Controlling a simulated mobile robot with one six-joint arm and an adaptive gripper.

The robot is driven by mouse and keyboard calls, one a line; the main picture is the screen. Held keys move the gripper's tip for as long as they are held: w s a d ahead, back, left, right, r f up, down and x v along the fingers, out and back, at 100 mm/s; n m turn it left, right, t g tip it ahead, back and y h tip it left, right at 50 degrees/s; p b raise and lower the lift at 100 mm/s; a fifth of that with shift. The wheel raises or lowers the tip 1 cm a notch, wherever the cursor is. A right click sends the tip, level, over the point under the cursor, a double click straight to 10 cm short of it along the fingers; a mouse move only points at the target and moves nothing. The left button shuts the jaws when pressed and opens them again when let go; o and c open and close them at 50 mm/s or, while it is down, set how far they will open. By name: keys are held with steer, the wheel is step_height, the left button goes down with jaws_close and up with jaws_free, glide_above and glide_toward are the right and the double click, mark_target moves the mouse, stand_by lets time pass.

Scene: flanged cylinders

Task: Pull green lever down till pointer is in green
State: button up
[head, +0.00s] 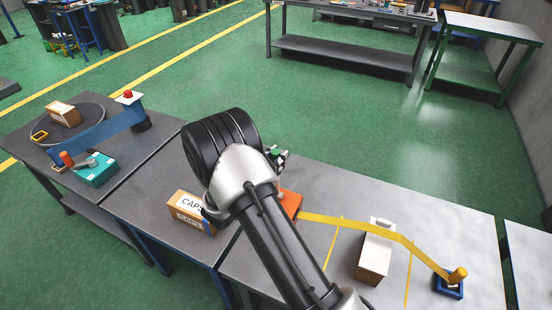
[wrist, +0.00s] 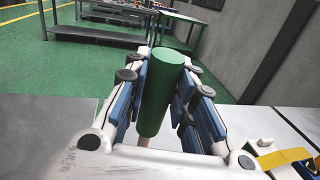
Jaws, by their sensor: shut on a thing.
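The green lever handle (wrist: 163,92) is a smooth cylinder, and it stands between my fingers in the wrist view, slightly tilted. My gripper (wrist: 168,75) is shut on it, with the blue finger pads on both sides. In the head view my gripper (head: 279,157) is mostly hidden behind my own arm, above an orange block (head: 291,202). A thin pale shaft (wrist: 145,141) shows below the handle in the wrist view. I cannot make out a pointer or a green zone in either view.
A yellow band (head: 345,224) runs from the orange block past a white-topped box (head: 375,252) to a blue holder (head: 448,287). A carton (head: 190,212) stands left of my arm. A teal box (head: 97,170) and a turntable (head: 85,113) are on the left table.

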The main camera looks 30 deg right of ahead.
jaws_close()
steer(key=shift+a+f, duration=0.1)
steer(key=shift+s+a+f+b, duration=0.2)
steer(key=shift+b, duration=0.35)
steer(key=a+h+b, duration=0.1)
steer(key=s+a+b, duration=0.1)
steer(key=s+a+t+h+b, duration=0.1)
steer(key=shift+s+a+f+m+h+b, duration=0.1)
steer(key=shift+s+f+m+h+b, duration=0.2)
steer(key=shift+b, duration=0.1)
steer(key=o, duration=0.9)
jaws_free()
steer(key=shift+r, duration=0.1)
